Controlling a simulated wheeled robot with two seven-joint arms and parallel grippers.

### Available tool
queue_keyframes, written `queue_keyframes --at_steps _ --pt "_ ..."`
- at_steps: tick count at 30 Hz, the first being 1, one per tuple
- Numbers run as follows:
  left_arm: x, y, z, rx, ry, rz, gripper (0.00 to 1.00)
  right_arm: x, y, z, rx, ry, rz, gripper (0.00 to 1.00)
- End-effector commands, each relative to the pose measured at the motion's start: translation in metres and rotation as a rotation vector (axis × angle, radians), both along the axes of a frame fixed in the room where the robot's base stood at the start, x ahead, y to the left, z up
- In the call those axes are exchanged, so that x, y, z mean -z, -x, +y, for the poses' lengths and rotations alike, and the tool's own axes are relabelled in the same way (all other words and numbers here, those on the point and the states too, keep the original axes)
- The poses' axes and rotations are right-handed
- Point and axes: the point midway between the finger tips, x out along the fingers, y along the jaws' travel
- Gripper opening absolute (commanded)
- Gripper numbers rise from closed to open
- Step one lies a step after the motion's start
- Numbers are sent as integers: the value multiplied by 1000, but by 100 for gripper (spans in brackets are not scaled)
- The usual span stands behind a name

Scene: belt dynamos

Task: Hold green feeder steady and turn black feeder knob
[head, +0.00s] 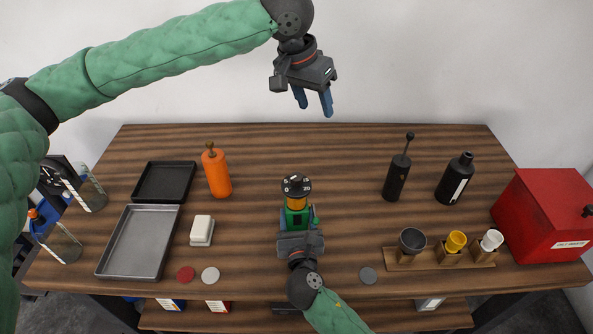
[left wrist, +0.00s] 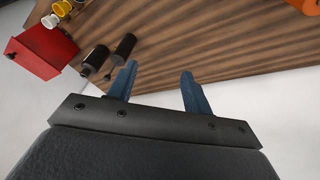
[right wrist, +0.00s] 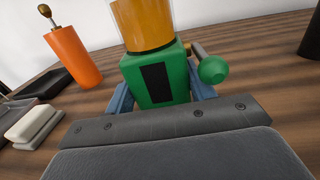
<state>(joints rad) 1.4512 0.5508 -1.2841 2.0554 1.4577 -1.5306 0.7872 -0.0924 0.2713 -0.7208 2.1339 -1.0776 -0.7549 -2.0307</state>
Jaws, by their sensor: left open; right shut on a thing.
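The green feeder (head: 297,218) stands upright on the table, with an amber section (head: 297,202) above its green base and a black knob (head: 296,184) with pale marks on top. My right gripper (head: 298,224) is shut on the green base from the front. In the right wrist view the blue fingers sit on both sides of the green base (right wrist: 178,72); a green ball on a short crank (right wrist: 213,69) sticks out at its right. The black knob is out of that view. My left gripper (head: 314,103) is open and empty, high above the table's back edge, well apart from the knob.
An orange bottle (head: 216,173) stands left of the feeder. Black bottles (head: 396,178) and a cup rack (head: 440,257) are at right, beside a red box (head: 545,220). Grey (head: 107,272) and black trays lie left. The table between feeder and back edge is clear.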

Motion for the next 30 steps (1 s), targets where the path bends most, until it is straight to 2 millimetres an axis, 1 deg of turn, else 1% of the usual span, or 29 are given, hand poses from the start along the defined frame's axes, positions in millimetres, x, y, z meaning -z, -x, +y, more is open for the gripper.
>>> queue_keyframes --at_steps 1,6,12,16,20,23,30 --pt "5 8 4 10 -44 18 50 4 1 0 0 3 6 8" --pt "21 32 18 29 -169 84 50 4 1 0 0 3 6 8" --pt "32 47 32 35 -257 133 50 4 1 0 0 3 6 8" --pt "36 51 35 37 -276 144 50 4 1 0 0 3 6 8" --pt "47 51 36 36 -280 147 50 4 1 0 0 3 6 8" --pt "61 51 36 36 -279 148 50 4 1 0 0 3 6 8" --pt "104 51 36 36 -278 147 50 4 1 0 0 3 6 8"
